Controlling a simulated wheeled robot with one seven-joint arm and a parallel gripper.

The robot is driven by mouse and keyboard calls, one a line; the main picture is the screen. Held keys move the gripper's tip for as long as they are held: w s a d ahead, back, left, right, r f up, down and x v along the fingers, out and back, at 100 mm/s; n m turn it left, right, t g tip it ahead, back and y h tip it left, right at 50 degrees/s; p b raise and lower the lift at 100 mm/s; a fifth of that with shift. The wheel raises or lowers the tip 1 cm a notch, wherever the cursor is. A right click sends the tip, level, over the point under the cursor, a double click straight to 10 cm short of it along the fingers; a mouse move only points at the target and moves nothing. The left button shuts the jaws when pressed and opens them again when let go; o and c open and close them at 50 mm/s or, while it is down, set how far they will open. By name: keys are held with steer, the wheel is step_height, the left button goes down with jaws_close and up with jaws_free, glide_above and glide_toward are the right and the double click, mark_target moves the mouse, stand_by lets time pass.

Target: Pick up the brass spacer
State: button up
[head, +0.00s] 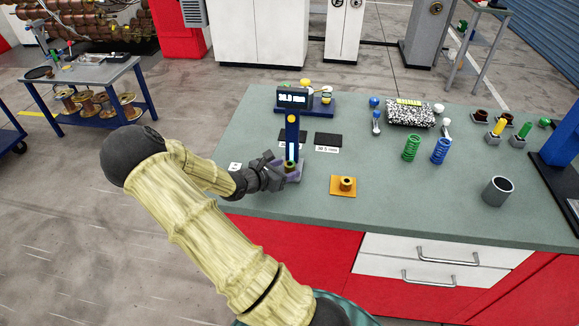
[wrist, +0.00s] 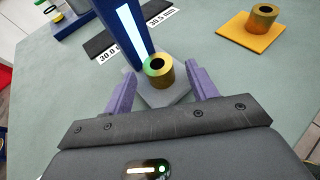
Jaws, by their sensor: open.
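A short brass spacer (wrist: 158,74) with a hole through it stands upright on a small grey plate (wrist: 172,100) at the foot of a blue post. This spacer also shows in the head view (head: 290,167), small and partly hidden by my gripper. My gripper (wrist: 161,82) is open, with one purple finger on each side of this spacer and a visible gap to both. A second, similar brass spacer (head: 346,183) stands on an orange pad (head: 338,192) to the right, outside my fingers. It also shows in the wrist view (wrist: 263,15).
Two dark mats (head: 328,140) with size labels lie behind. Green (head: 411,148) and blue (head: 440,150) springs and a grey cup (head: 497,192) stand right. The bench front is mostly clear.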

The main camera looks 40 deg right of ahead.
steer(key=shift+w+d+f, duration=0.1)
steer(key=shift+d+f, duration=0.1)
steer(key=shift+d, duration=0.3)
steer(key=c, duration=1.3)
steer(key=shift+o, duration=0.2)
steer(key=shift+r, duration=0.1)
steer(key=shift+r, duration=0.75)
steer(key=shift+a+r+b, duration=0.2)
steer(key=shift+r+b, duration=0.1)
steer(key=shift+r, duration=0.7)
steer(key=s+a+b, duration=0.1)
steer(key=s+a, duration=0.1)
steer(key=a, duration=1.5)
steer(key=shift+a, duration=0.3)
steer(key=shift+s, duration=0.1)
